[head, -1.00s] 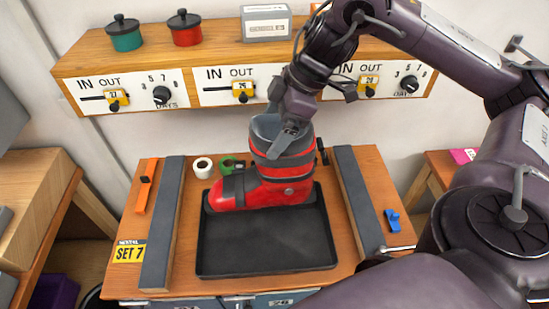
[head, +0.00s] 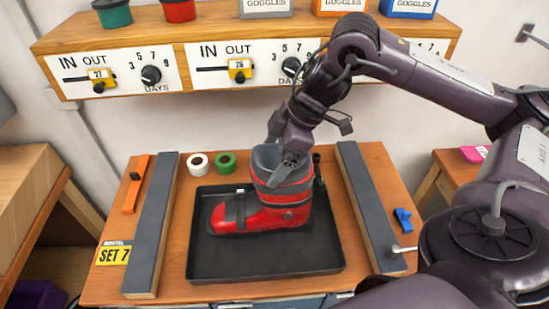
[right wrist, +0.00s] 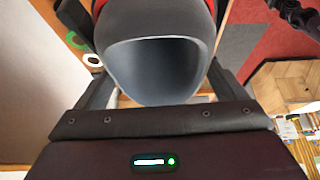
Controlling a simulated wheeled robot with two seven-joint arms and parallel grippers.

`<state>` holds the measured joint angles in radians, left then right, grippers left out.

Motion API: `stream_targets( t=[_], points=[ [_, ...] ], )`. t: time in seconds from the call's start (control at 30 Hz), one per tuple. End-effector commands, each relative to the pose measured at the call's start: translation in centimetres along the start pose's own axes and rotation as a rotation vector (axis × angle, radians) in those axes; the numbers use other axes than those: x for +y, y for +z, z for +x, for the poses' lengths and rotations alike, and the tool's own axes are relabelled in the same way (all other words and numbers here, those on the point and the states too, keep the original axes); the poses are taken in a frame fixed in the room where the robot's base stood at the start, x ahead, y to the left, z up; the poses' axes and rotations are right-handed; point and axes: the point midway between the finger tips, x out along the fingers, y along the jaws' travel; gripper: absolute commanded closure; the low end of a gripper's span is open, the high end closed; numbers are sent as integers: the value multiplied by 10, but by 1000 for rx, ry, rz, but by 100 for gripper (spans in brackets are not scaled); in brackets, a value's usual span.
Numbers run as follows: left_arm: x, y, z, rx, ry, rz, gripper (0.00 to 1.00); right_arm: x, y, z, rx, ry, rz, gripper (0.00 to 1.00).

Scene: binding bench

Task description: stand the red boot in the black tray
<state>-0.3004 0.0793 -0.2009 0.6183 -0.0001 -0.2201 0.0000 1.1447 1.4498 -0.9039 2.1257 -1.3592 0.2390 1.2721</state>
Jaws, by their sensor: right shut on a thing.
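The red boot (head: 268,214) with a grey cuff stands upright over the black tray (head: 265,268), toe to the left, within the tray's outline. I cannot tell for sure whether its sole touches the tray floor. My right gripper (head: 285,172) is shut on the boot at its upper shaft. In the right wrist view the boot's open grey top (right wrist: 155,70) sits between the fingers. My left gripper is not in view.
Grey padded rails (head: 152,225) flank the tray. Two tape rolls (head: 198,163) lie behind it. An orange tool (head: 136,183) and a blue clamp (head: 403,219) lie outside the rails. A shelf with dials (head: 190,35) hangs above the bench.

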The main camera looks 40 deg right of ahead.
Motion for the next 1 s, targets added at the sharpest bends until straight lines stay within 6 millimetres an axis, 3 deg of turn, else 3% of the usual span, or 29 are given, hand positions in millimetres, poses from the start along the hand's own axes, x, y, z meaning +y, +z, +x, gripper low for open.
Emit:
stream_targets(
  t=[0.43,0.47,0.5,0.83,1.0],
  points=[
    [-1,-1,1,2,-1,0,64,0,2,5,5,3,-1,79],
    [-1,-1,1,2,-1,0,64,0,3,6,1,-1,0,6],
    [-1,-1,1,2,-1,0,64,0,3,6,1,-1,0,1],
    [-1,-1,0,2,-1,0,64,0,2,0,1,1,0,0],
    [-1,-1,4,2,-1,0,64,1,2,-26,3,5,0,0]
  ],
)
